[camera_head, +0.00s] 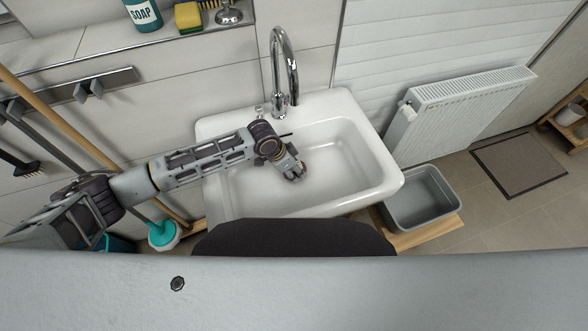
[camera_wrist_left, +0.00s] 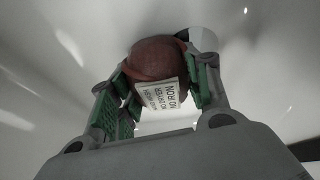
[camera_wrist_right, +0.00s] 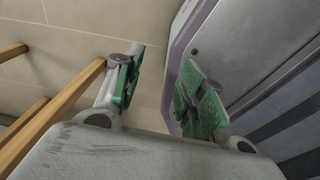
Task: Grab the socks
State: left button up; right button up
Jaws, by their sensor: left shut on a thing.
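A reddish-brown balled pair of socks (camera_wrist_left: 155,58) with a white "NO IRON" label shows in the left wrist view, between the green finger pads. My left gripper (camera_head: 294,172) reaches down into the white sink (camera_head: 240,190) and is shut on the socks. I cannot tell whether the socks touch the basin. My right gripper (camera_wrist_right: 165,85) is open and empty in the right wrist view. It is not visible in the head view.
A chrome faucet (camera_head: 281,65) stands behind the basin. A grey tub (camera_head: 422,200) is right of the sink, near a white radiator (camera_head: 460,107). Long handles and a teal-based plunger (camera_head: 163,233) are at left. Wooden bars (camera_wrist_right: 60,110) and a grey panel (camera_wrist_right: 240,50) flank my right gripper.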

pick_arm(q)
notch_tip(320, 180, up, 8)
jog(key=shift+f, duration=0.15)
jog(key=shift+r, duration=0.95)
pick_arm(e)
jog(key=shift+r, duration=0.1)
jog(key=shift+w, duration=0.1)
